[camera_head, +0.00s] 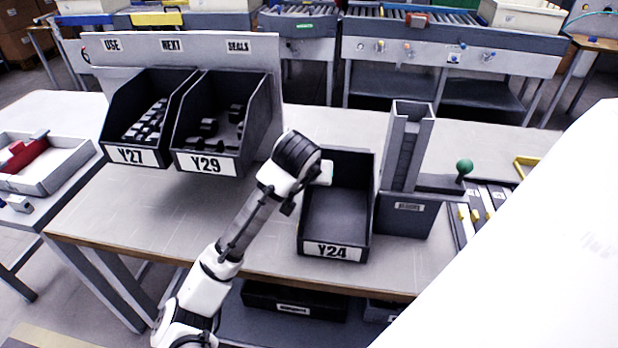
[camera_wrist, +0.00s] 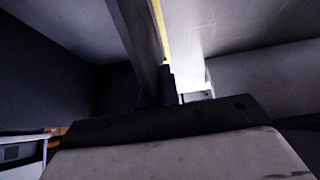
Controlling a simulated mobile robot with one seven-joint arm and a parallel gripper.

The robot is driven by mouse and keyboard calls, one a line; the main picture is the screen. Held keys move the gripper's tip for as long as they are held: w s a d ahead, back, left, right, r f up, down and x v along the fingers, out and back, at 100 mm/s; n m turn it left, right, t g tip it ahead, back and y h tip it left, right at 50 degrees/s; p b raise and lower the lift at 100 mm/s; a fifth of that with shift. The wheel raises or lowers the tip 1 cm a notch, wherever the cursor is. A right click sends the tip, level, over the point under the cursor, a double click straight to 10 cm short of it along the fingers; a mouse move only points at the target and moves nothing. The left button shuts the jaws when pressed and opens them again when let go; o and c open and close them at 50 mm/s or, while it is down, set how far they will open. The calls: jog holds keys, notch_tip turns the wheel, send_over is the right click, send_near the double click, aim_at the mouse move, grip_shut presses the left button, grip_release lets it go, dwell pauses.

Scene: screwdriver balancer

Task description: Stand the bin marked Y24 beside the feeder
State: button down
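The bin marked Y24 (camera_head: 333,251) is dark, open-topped and looks empty. It stands upright on the bench just left of the feeder (camera_head: 405,150), a grey block with a tall channel. The gap between them is very narrow or closed; I cannot tell which. My gripper (camera_head: 323,173) is at the bin's upper left rear, at its left wall. My wrist hides part of that wall. The wrist view shows dark panels and a narrow upright strip (camera_wrist: 140,45) close to the gripper. The fingers are not clear enough to tell whether they grip the wall.
Bins Y27 (camera_head: 133,156) and Y29 (camera_head: 206,163), holding dark parts, hang on a rack at left. A green-knobbed lever (camera_head: 463,168) stands right of the feeder. The bench front edge (camera_head: 250,272) is close before Y24. Bench behind the bin is clear.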

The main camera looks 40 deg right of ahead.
dwell(0.3)
jog(key=c, duration=1.6)
grip_release()
jog(key=shift+o, duration=0.2)
jog(key=shift+f, duration=0.1)
jog(key=v, duration=1.2)
jog(key=shift+r, duration=0.3)
jog(key=shift+s+a+r+p, duration=0.35)
jog(key=shift+a+r, duration=0.05)
jog(key=shift+r, duration=0.1)
